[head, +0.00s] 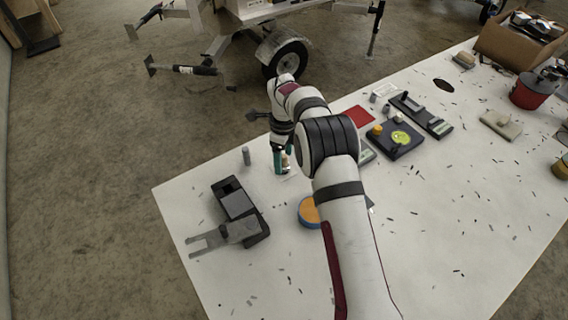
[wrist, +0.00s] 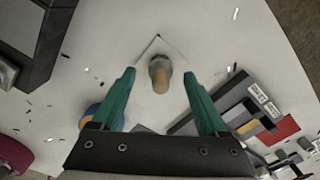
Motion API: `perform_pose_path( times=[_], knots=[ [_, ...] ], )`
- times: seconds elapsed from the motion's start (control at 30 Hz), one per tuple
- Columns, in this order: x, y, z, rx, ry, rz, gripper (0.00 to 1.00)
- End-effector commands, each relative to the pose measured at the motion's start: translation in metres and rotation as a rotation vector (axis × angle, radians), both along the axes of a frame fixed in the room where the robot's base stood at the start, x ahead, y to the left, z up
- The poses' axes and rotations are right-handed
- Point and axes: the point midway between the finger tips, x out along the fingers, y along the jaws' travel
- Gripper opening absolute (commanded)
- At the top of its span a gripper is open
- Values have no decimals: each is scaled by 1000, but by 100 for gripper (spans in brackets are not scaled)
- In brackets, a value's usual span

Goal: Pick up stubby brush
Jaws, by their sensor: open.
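The stubby brush (wrist: 160,76) shows in the wrist view as a short tan handle with a grey end, on the white table. It lies in line with the gap between the two teal fingers of my gripper (wrist: 159,76), with clear space on both sides. My gripper is open and holds nothing. In the head view, my gripper (head: 280,168) points down at the table, and a small tan part of the brush (head: 286,163) shows beside a teal finger. The rest of it is hidden there, and I cannot tell the height gap.
A grey cylinder (head: 246,156) stands left of my gripper, with a dark device (head: 238,208) nearer. A blue-orange round item (head: 309,211) is partly behind my arm. A red square (head: 359,116) and black devices (head: 395,140) lie right. Dark shavings are scattered around.

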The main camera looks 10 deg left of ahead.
Motion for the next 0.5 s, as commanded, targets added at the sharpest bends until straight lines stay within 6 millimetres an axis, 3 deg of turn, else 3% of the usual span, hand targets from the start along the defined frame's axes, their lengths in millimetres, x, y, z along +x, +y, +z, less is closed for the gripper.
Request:
perform_pose_path(
  times=[0.13, 0.37, 0.5],
  knots=[
    [0, -1, -25, -1, 0, 0, 77],
    [1, -1, -28, -1, -2, 0, 77],
    [1, -1, -28, 0, -2, 0, 55]
  ],
)
